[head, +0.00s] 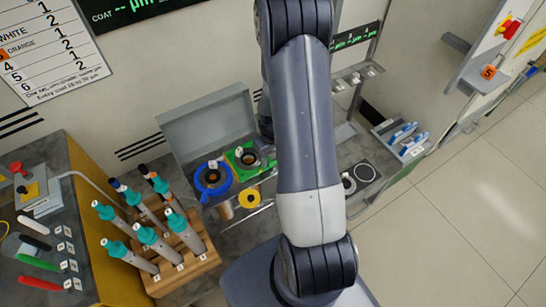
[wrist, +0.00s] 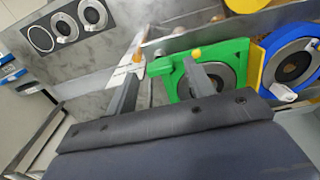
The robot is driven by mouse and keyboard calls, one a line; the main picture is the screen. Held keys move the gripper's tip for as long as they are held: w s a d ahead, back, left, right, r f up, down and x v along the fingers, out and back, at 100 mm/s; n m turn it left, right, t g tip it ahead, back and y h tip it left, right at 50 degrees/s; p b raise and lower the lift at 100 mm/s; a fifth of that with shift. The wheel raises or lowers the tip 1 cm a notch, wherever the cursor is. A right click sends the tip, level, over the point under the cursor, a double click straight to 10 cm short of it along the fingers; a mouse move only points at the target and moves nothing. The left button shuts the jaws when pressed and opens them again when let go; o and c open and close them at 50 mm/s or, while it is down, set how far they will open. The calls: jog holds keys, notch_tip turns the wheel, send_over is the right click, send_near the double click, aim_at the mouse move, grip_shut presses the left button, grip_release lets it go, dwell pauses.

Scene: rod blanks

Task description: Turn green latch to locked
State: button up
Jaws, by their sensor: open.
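The green latch housing (wrist: 228,49) is a square green frame around a dark round port in the wrist view. It also shows in the head view (head: 235,160), left of my arm. A green arm (wrist: 161,67) sticks out from its left side, with an orange knob (wrist: 195,54) near the frame's edge. My gripper (wrist: 163,72) is open, its two grey fingers apart. In the picture the green arm lies between the fingertips; I cannot tell whether they touch it. The right finger covers part of the frame. My arm hides the gripper in the head view.
A blue ring fixture (wrist: 268,72) sits right beside the green one. A yellow part (head: 249,197) is in front of them. A rack of teal-capped rods (head: 185,265) stands at left. A white label (wrist: 124,74) is by the left finger. Round discs (head: 365,172) lie at right.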

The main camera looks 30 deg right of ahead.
jog(key=shift+f, duration=0.55)
jog(key=shift+c, duration=0.3)
jog(key=c, duration=0.9)
